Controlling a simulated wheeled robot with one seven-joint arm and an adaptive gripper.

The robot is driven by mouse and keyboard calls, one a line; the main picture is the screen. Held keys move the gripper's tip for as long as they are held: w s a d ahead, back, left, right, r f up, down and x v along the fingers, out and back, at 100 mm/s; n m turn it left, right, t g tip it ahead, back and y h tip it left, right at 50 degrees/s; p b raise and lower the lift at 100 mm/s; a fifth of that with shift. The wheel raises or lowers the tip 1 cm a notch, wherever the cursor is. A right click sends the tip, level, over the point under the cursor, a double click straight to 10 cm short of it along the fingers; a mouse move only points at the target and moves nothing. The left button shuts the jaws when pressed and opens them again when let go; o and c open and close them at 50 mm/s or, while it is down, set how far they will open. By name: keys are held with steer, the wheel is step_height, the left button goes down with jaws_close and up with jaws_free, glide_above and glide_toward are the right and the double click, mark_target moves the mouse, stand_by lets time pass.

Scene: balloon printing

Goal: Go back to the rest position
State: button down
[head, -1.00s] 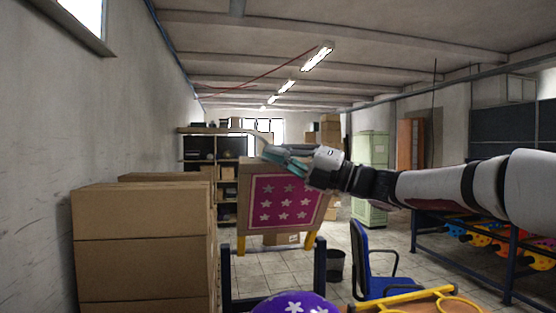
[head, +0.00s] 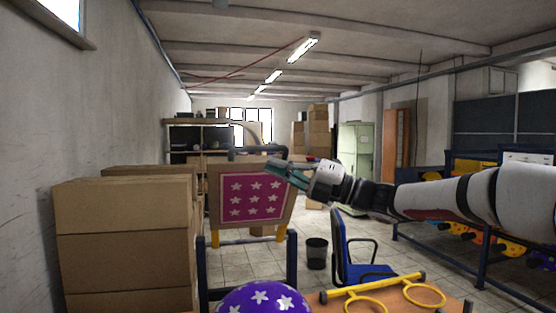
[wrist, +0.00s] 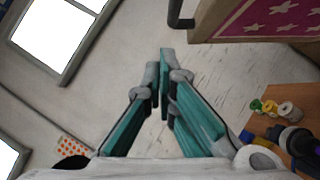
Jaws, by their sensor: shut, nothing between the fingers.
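My gripper (head: 271,167) is raised in front of the magenta panel (head: 256,198) with white stars, at its upper right in the head view. In the wrist view my gripper (wrist: 160,66) shows its teal fingers close together with nothing between them. The panel sits in a tan frame with a dark handle (head: 256,152) on top. Its edge also shows at the top right of the wrist view (wrist: 275,14). A purple balloon (head: 262,299) with white stars is at the bottom of the head view.
Stacked cardboard boxes (head: 125,235) stand at the left. A blue chair (head: 343,245), a dark bin (head: 317,253) and yellow rings (head: 366,302) on a wooden table are at the lower right. A green cabinet (head: 355,167) stands behind.

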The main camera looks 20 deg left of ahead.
steer(key=s+d+f+n+t+h, duration=0.2)
steer(key=s+d+f+n+h, duration=0.6)
steer(key=s+f+n+h, duration=0.35)
steer(key=s+d+f+n+t+h, duration=0.2)
steer(key=s+d+n, duration=0.4)
steer(key=d, duration=0.6)
steer(key=s+d+f+n+t+h, duration=0.2)
steer(key=s+d+f+n+h, duration=0.2)
steer(key=s+d, duration=0.3)
steer(key=s+d+f+n+t+h, duration=0.2)
steer(key=s+d+n, duration=0.4)
steer(key=d, duration=1)
steer(key=shift+s+d+f+n+h, duration=0.15)
steer(key=shift+d+f+n+h, duration=0.2)
steer(key=shift+f+n+h, duration=0.4)
steer(key=shift+a+r, duration=0.15)
